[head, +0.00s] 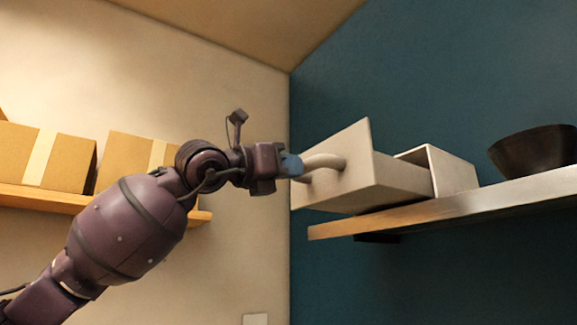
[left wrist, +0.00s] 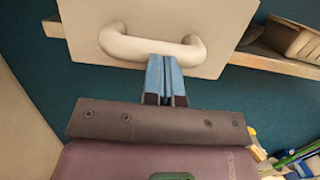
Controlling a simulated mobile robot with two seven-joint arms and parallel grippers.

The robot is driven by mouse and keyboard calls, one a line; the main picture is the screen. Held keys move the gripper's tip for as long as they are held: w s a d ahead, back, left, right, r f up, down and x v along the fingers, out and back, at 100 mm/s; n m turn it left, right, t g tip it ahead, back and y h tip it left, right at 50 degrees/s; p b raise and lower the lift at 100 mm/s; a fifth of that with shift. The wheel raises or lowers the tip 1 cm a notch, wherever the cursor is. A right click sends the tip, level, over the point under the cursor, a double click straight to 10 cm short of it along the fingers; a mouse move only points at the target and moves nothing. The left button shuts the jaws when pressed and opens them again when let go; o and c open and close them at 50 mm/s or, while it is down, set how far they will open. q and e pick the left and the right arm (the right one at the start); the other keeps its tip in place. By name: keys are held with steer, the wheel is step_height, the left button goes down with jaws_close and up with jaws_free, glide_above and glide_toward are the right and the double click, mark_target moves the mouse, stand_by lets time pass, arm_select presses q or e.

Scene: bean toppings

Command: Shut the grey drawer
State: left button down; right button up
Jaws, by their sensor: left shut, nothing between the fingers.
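The grey drawer (head: 385,182) is pulled well out of its light grey housing (head: 452,170) on the wall shelf. Its front overhangs the shelf's left end. A curved handle (head: 322,165) sticks out of the drawer front, and the handle also shows in the left wrist view (left wrist: 118,42). My left gripper (head: 293,165) is shut with nothing between its blue fingers. Its fingertips (left wrist: 166,62) are right at the handle's middle; I cannot tell if they touch it. My right gripper is not in view.
The wooden shelf (head: 340,229) carries the housing and, to the right, a dark bowl (head: 537,150). A second shelf (head: 40,196) on the left wall holds cardboard boxes (head: 40,158). The space below the drawer is open.

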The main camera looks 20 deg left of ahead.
arm_select(q)
steer(key=f+p+x, duration=0.1)
steer(key=x, duration=0.5)
steer(key=f+p+x, duration=0.1)
steer(key=x, duration=0.5)
steer(key=f+p+x, duration=0.1)
steer(key=p+x, duration=0.1)
steer(key=x, duration=0.5)
steer(key=shift+w+d+f, duration=0.2)
steer(key=shift+d+f, duration=0.1)
steer(key=shift+a+r, duration=0.1)
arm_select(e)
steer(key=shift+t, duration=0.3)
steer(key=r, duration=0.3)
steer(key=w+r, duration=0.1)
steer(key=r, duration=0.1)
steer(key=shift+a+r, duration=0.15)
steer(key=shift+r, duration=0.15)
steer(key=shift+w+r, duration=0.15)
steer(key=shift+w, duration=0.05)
